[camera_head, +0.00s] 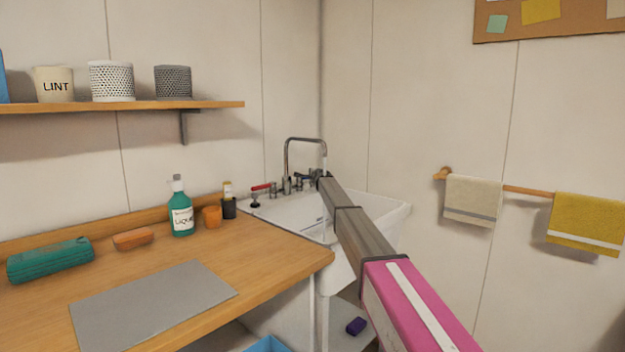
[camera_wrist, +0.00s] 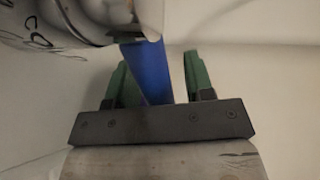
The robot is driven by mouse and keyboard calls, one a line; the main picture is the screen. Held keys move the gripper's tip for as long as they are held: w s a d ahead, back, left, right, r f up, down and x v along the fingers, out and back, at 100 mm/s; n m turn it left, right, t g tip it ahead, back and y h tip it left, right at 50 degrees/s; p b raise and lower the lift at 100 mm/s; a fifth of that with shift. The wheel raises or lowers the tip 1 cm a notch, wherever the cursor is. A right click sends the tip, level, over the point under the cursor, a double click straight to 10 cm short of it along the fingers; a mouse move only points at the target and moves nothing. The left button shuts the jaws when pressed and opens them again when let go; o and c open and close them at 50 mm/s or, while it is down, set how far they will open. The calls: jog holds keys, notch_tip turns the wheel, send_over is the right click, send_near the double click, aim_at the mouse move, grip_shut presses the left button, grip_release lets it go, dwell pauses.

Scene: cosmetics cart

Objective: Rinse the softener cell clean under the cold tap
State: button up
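The tap (camera_head: 305,140) is a chrome arched spout over the white sink (camera_head: 378,222), with a red lever (camera_head: 261,187) on its left. A faint pale strip under the spout looks like running water. My arm reaches to the tap's right side; its tip is small and dark there. In the wrist view, my gripper (camera_wrist: 158,85) has its green fingers apart on either side of a blue lever (camera_wrist: 146,72), which runs from a chrome valve body (camera_wrist: 85,15). A gap shows between the lever and the right finger; contact on the left is unclear. I cannot identify the softener cell.
A dark purple block (camera_head: 356,326) lies low beneath the sink. Towels hang on the right wall.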

jog(key=v, duration=1)
jog(key=shift+s, duration=0.4)
jog(key=shift+s+d, duration=0.1)
jog(key=shift+d, duration=0.1)
